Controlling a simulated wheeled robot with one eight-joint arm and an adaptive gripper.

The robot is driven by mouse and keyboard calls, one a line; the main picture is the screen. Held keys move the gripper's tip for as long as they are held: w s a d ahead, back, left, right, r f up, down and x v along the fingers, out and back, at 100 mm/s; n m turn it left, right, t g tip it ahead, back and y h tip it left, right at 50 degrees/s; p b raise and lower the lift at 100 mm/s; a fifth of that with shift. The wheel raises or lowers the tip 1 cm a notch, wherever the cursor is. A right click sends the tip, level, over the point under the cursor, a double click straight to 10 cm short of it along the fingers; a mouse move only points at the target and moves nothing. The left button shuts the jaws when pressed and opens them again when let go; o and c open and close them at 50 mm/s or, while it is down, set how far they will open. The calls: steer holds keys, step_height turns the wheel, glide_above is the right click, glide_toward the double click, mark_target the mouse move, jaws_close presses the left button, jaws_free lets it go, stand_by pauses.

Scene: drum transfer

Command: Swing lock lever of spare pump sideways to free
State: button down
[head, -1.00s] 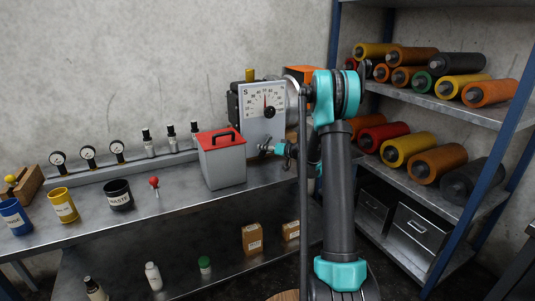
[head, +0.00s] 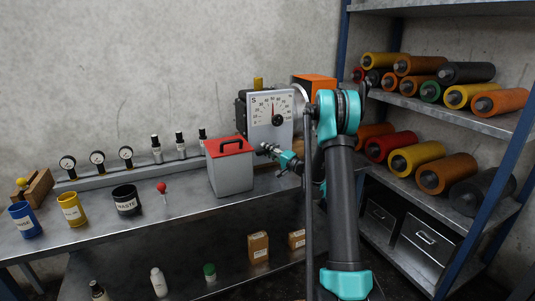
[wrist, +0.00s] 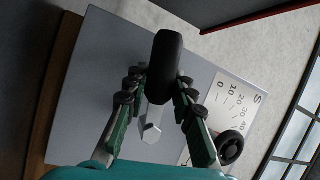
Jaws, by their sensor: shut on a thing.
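The spare pump appears to be the grey unit marked S (head: 271,130), with a needle dial, on the bench against the wall. Its grey face fills much of the wrist view (wrist: 95,75), tilted. A black rounded lever handle (wrist: 167,62) stands out from that face, with a bare metal piece below it. My gripper (wrist: 160,82) has its two fingers on either side of this handle and is shut on it. In the head view my gripper (head: 266,149) is at the lower front of the unit. The lever is too small to make out there.
A grey box with a red lid (head: 230,173) stands just left of my gripper. A black round knob (wrist: 230,147) sits beside the dial scale. Cups, gauges and a red-knobbed stick (head: 162,188) are further left. A rack of coloured rollers (head: 415,157) stands right.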

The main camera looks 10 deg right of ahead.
steer(key=shift+r+m+t, duration=0.4)
steer(key=shift+r+m, duration=0.05)
steer(key=shift+m, duration=0.65)
steer(key=shift+r, duration=0.1)
steer(key=c, duration=1.3)
jaws_free()
steer(key=shift+o, duration=0.2)
steer(key=v, duration=1.2)
steer(key=shift+f, duration=0.25)
